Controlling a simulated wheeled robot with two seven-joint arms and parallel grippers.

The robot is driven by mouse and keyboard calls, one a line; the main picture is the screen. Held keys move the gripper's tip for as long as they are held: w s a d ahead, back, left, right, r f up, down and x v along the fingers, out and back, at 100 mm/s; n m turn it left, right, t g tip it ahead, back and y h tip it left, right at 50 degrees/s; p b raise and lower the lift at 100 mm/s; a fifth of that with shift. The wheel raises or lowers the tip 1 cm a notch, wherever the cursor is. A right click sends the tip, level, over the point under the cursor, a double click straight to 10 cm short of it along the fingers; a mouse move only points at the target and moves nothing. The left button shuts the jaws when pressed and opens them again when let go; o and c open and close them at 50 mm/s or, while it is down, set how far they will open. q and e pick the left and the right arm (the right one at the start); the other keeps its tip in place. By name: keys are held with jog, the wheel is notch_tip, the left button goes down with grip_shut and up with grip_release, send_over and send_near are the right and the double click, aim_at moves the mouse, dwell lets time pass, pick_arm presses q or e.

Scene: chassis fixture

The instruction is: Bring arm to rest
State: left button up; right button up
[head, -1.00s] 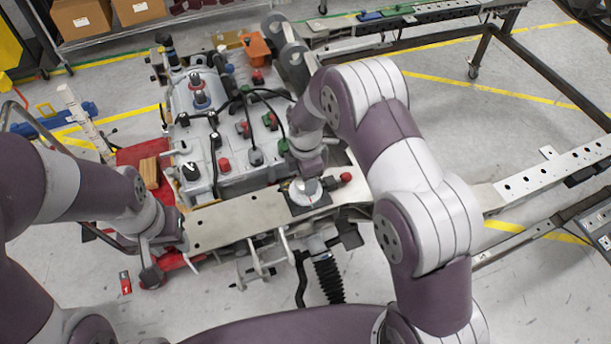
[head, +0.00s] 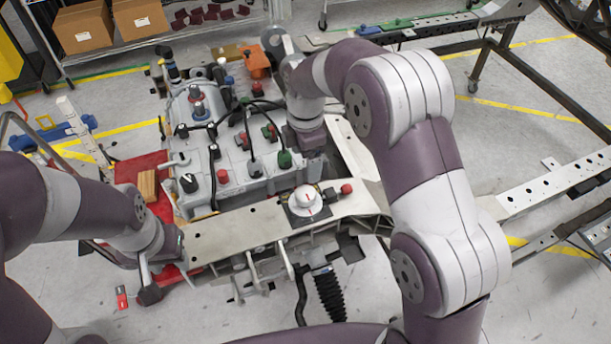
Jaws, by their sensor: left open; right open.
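My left gripper (head: 165,276) is low at the left end of the grey metal beam, over the red part of the fixture. Its jaws are open, and I see nothing held in them. My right arm (head: 432,160) arches over the fixture from the right. Its wrist end, with my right gripper (head: 306,140), points down beside the grey housing. That gripper is open; its fingertips are mostly hidden. The round white dial (head: 305,197) on a dark square plate sits on the beam (head: 235,232), in front of the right gripper and clear of it.
The grey housing (head: 235,175) carries several coloured knobs and black cables. A red knob (head: 346,189) sits right of the dial. A perforated rail (head: 555,178) extends to the right. Cardboard boxes (head: 85,28) stand on a rack at the back left. Open floor lies at front left.

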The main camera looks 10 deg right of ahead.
jog(key=shift+r, duration=0.7)
jog(key=s+d+m, duration=0.4)
jog(key=s+m, duration=0.5)
jog(key=m, duration=0.1)
jog(key=s+d+f+m+t, duration=0.1)
jog(key=s+d+m, duration=0.3)
jog(key=s+m, duration=0.6)
jog(key=shift+f, duration=0.25)
jog(key=shift+s, duration=0.15)
